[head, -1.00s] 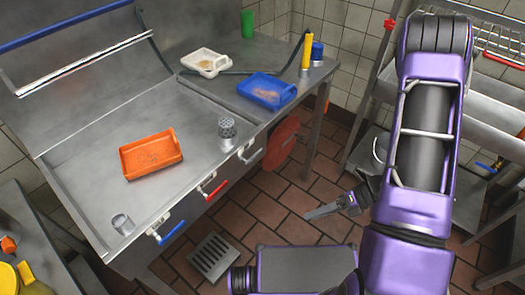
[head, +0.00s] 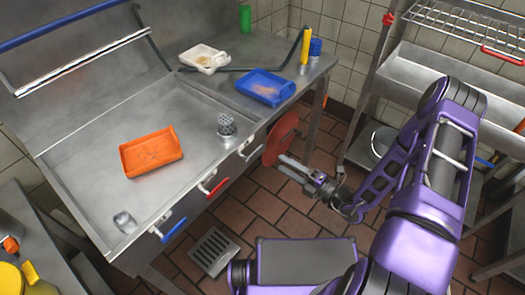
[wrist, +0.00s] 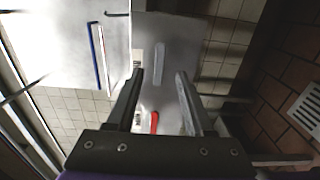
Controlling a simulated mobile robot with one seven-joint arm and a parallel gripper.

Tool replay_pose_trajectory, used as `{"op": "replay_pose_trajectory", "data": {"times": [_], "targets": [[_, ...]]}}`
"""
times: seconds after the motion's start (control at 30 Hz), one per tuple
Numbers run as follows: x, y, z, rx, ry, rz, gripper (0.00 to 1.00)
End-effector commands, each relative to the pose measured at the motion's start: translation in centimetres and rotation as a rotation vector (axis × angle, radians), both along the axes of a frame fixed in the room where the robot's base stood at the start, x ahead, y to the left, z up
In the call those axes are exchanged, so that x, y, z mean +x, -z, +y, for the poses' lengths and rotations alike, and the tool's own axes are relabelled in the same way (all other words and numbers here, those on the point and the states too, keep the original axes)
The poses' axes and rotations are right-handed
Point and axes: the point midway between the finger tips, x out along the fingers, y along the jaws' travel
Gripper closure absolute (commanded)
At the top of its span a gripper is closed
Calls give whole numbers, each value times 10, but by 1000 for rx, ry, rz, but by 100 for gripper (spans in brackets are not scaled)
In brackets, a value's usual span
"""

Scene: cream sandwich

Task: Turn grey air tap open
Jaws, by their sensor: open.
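The grey air tap (head: 248,152) is on the front panel of the steel worktop, right of the red-handled tap (head: 213,185) and the blue-handled tap (head: 170,229). My gripper (head: 282,166) is open and empty in front of the worktop, to the right of the grey tap and apart from it. In the wrist view, a pale grey bar (wrist: 159,63), which looks like the grey tap's handle, lies beyond my open fingers (wrist: 160,80).
A red disc (head: 281,139) hangs below the worktop edge, close to my fingers. An orange tray (head: 151,152), a blue tray (head: 265,88) and a white tray (head: 204,57) are on the worktop. A floor drain (head: 213,252) lies below. Steel shelving (head: 440,75) stands at right.

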Motion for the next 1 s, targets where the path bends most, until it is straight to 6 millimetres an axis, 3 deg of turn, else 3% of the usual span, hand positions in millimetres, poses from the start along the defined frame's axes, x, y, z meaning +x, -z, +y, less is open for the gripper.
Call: {"op": "replay_pose_trajectory", "data": {"times": [0.2, 0.4, 0.87, 1.0], "targets": [[29, 0, 39, -1, -4, -1, 48], [48, 0, 63, -3, -4, -2, 48], [57, 0, 73, -1, -1, 0, 48], [57, 0, 73, -1, -1, 0, 71]]}}
